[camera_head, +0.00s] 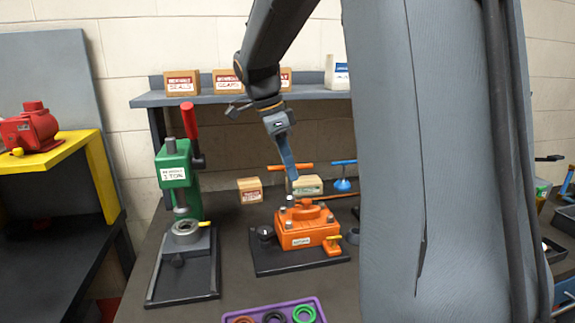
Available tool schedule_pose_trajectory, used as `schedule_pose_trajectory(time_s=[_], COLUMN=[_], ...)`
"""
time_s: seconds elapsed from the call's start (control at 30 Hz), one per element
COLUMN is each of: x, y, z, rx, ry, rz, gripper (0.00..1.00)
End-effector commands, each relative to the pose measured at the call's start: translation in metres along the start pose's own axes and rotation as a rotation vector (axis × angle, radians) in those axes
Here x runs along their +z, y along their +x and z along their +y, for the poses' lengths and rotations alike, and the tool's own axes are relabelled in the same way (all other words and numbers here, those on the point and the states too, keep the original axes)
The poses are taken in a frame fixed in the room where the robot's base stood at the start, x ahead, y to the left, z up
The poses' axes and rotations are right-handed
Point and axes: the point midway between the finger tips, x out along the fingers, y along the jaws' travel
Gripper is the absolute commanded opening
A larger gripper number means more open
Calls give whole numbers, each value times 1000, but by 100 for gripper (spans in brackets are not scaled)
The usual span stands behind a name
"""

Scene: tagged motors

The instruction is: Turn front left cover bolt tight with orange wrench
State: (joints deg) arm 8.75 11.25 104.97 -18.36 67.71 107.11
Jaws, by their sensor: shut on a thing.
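My gripper (291,174) has slim blue-grey fingers that point down above the orange motor (308,238). It is shut on the orange wrench (304,166), whose crossbar shows on both sides of the fingers. The wrench's lower end is too small and partly hidden, so I cannot tell whether it touches a bolt. The motor stands on a dark base plate, with a tag on its front. Small grey bolts stand on its cover; the front left cover bolt (282,212) is at the near left corner, below and slightly left of my fingertips.
A blue T-handled wrench (343,163) stands behind at right. A green press (178,178) with a red lever is at left. A purple tray (270,313) with coloured rings lies in front. Small boxes stand behind the motor and on the shelf (205,98). My arm hides the right side.

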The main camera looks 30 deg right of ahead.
Motion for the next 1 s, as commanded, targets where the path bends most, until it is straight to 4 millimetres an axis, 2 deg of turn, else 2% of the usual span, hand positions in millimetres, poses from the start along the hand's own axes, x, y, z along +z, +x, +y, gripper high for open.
schedule_pose_trajectory(time_s=[0.3, 1.0], x=[6, 6], y=[15, 21], z=[1, 2], rx=[-128, -358], ry=[-415, -1160], rz=[0, -3], gripper=[0, 0])
